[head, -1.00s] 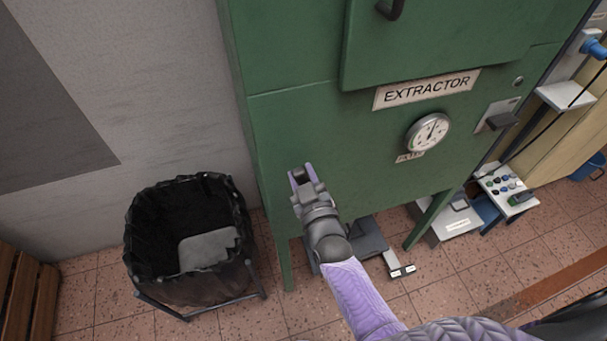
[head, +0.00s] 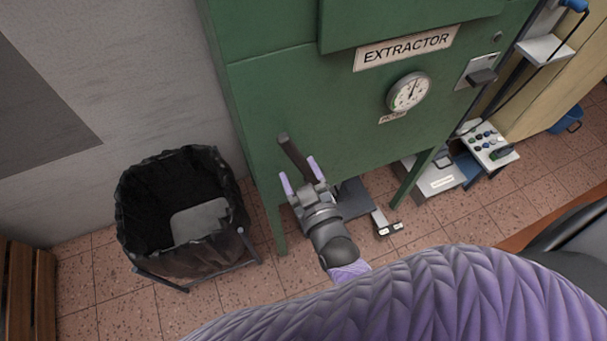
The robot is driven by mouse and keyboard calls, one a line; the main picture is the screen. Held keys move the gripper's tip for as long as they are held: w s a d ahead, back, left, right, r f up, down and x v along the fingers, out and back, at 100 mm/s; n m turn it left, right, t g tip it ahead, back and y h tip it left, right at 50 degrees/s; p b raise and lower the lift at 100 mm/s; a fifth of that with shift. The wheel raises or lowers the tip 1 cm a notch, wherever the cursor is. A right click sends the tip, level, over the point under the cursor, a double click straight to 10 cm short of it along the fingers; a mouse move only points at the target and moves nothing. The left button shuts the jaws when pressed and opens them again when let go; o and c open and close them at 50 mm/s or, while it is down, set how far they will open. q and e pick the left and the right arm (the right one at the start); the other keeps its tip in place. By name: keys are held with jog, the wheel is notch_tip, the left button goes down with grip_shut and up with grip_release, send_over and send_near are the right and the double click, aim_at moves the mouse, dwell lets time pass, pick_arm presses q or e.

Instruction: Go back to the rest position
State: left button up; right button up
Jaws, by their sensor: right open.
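My right gripper (head: 299,170) is open in the middle of the head view, low in front of the green extractor cabinet (head: 300,100). Its two purple fingers stand apart. A dark bar (head: 291,152), like a lever, shows between and beyond the fingers, against the cabinet's lower front. I cannot tell whether the fingers touch it. My purple arm fills the bottom of the view. My left gripper is not in view.
A black-lined bin (head: 135,215) with a grey piece inside stands left of the cabinet. A pedal (head: 388,226) lies on the tiled floor below it. A gauge (head: 409,92) is on the cabinet front. A button box (head: 487,146) stands at right.

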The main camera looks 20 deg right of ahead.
jog(key=shift+s, duration=1.1)
